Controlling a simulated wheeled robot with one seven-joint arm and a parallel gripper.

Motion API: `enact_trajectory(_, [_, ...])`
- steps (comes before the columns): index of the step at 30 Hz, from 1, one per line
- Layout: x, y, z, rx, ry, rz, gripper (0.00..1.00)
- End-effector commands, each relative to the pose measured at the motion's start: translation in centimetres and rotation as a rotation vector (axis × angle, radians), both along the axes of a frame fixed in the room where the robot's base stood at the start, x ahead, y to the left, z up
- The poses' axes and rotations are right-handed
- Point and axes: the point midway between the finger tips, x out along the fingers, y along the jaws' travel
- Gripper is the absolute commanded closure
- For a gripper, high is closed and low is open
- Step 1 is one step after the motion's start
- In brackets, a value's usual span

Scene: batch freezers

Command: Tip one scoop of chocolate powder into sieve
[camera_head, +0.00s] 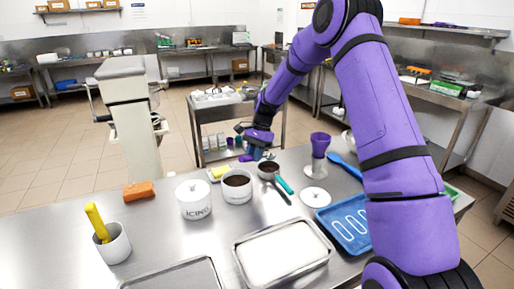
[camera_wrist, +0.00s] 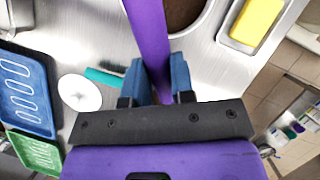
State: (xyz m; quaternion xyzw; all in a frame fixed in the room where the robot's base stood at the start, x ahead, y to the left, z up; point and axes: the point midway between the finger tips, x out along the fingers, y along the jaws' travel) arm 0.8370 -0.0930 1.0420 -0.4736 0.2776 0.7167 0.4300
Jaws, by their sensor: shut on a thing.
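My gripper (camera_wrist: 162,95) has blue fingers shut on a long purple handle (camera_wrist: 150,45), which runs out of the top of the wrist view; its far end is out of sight. In the head view my gripper (camera_head: 257,153) is over the table, just above a dark round sieve (camera_head: 268,169) with a teal handle (camera_head: 285,186). The teal handle (camera_wrist: 104,77) also shows left of the fingers in the wrist view. A white pot (camera_head: 238,193) of brown powder stands left of the sieve. Its powder (camera_wrist: 184,12) shows beyond the fingers. I cannot tell whether the purple tool carries powder.
A lidded white pot (camera_head: 194,201), an orange block (camera_head: 139,190) and a cup with a yellow tool (camera_head: 113,245) stand left. A white-filled tray (camera_head: 283,253) lies in front. A purple funnel (camera_head: 320,145), a white disc (camera_head: 315,197) and a blue tray (camera_head: 345,225) are right.

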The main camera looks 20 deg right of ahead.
Motion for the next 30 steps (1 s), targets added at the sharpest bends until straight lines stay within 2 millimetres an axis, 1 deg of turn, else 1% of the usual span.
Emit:
enact_trajectory(2, [-0.2, 0.6, -0.7, -0.061, -0.033, 0.006, 1.00])
enact_trajectory(11, [-0.7, 1.4, -2.9, -0.242, -0.132, 0.005, 1.00])
enact_trajectory(12, [-0.7, 1.3, -2.9, -0.257, -0.142, 0.003, 1.00])
enact_trajectory(15, [-0.6, 1.2, -1.9, -0.252, -0.139, -0.001, 1.00])
enact_trajectory(21, [-0.6, 1.2, -0.8, -0.251, -0.138, 0.000, 1.00])
enact_trajectory(30, [-0.6, 1.2, -0.5, -0.249, -0.136, 0.000, 1.00])
